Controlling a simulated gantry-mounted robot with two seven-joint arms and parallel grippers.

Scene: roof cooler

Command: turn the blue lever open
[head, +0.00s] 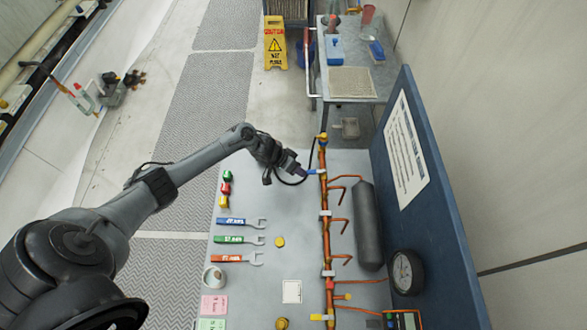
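The blue lever (315,171) sticks out to the left of the copper pipe (324,235), near the pipe's far end. My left gripper (299,168) reaches in from the left, with its tips right beside the lever's free end. At this size I cannot tell whether the fingers touch the lever or whether they are open or shut. My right gripper is not in view.
The grey board holds wrenches (240,240), a roll of tape (214,278) and sticky notes. A dark cylinder (369,225), a pressure gauge (406,271) and a blue upright panel (430,190) stand to the right of the pipe. A yellow wet-floor sign (275,45) stands beyond.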

